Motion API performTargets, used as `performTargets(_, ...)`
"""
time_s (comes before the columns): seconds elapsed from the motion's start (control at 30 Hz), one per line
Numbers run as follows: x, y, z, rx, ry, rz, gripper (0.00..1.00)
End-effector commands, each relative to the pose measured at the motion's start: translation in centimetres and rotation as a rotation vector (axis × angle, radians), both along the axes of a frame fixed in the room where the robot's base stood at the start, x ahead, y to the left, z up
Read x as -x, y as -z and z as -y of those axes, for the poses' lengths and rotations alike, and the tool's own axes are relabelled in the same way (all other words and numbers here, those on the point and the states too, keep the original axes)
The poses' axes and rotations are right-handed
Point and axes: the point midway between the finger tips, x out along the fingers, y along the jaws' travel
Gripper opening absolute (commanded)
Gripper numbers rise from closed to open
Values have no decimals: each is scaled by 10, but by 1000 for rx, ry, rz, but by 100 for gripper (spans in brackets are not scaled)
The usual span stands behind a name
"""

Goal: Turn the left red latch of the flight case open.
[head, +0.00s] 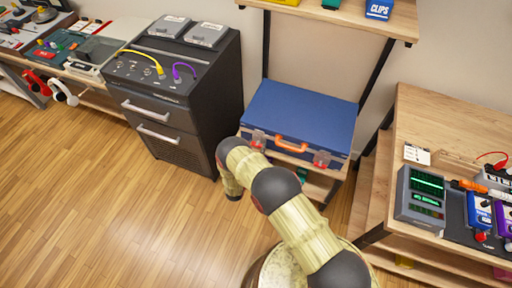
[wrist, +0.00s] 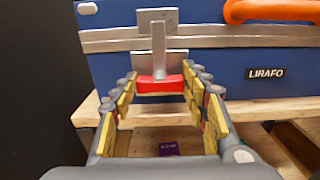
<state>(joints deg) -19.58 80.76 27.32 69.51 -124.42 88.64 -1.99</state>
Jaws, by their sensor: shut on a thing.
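The blue flight case (head: 300,115) stands closed on a wooden shelf, with an orange handle (head: 290,145) on its front. The left red latch (wrist: 160,84) is a red tab below a grey metal plate and bar, and its bar stands upright in the wrist view. It also shows in the head view (head: 258,138). My gripper (wrist: 160,88) is shut on this red tab, with one finger at each side. In the head view the gripper is hidden behind my arm. The right latch (head: 321,158) is free.
A black cabinet (head: 165,105) stands close to the left of the case. A wooden bench (head: 450,130) with a green-screened device (head: 421,195) and pedals is on the right. Shelf posts rise behind the case. The wooden floor (head: 110,210) at left is clear.

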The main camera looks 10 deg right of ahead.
Motion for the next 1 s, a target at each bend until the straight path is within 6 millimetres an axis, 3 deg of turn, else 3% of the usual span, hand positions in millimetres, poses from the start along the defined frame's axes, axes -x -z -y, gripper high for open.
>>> performTargets(0.27, 0, 0, 0, 0, 1, 0, 20)
performTargets(0.67, -1, 1, 0, 62, 1, -45, 20)
performTargets(1.0, -2, 3, -2, 278, 1, -202, 20)
